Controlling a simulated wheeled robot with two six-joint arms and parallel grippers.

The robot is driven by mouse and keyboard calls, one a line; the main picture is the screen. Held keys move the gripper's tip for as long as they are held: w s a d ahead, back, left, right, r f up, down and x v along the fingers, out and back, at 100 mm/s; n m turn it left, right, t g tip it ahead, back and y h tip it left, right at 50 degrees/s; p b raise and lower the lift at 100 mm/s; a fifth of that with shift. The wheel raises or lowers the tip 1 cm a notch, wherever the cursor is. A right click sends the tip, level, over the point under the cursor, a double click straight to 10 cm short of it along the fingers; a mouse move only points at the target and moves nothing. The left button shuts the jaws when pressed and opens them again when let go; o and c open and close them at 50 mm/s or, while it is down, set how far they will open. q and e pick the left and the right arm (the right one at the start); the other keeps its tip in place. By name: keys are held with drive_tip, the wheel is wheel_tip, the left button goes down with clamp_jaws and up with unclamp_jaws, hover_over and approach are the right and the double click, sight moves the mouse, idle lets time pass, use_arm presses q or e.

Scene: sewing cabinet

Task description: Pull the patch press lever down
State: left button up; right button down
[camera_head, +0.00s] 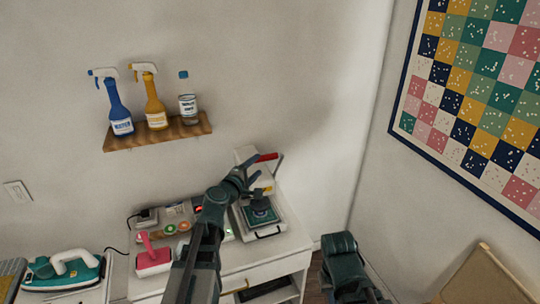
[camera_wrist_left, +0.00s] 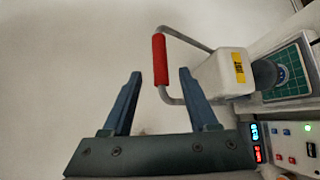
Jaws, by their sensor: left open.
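The patch press (camera_head: 246,155) stands at the right end of the white cabinet top. Its lever has a red grip (camera_head: 266,157) on a metal bar, raised at the top of the press. My left gripper (camera_head: 249,176) is open in front of the press, close to the lever. In the left wrist view, the red grip (camera_wrist_left: 160,60) shows between the lines of the two fingers of the gripper (camera_wrist_left: 160,74), around or just beyond their tips. I cannot tell whether they touch. The press's white head (camera_wrist_left: 222,72) is at the right. My right gripper is not in view.
A control box (camera_head: 180,222) with lit buttons and a pink-handled tool (camera_head: 153,256) sit left of the press. A teal iron (camera_head: 66,270) is at the far left. A wooden shelf (camera_head: 160,136) with bottles hangs above. A quilt (camera_head: 480,90) hangs on the right wall.

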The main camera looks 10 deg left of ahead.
use_arm(q)
drive_tip(key=b+x, duration=0.1)
drive_tip(key=x, duration=0.9)
drive_tip(key=shift+w, duration=0.4)
drive_tip(key=shift+d, duration=0.15)
clamp_jaws()
idle(0.7)
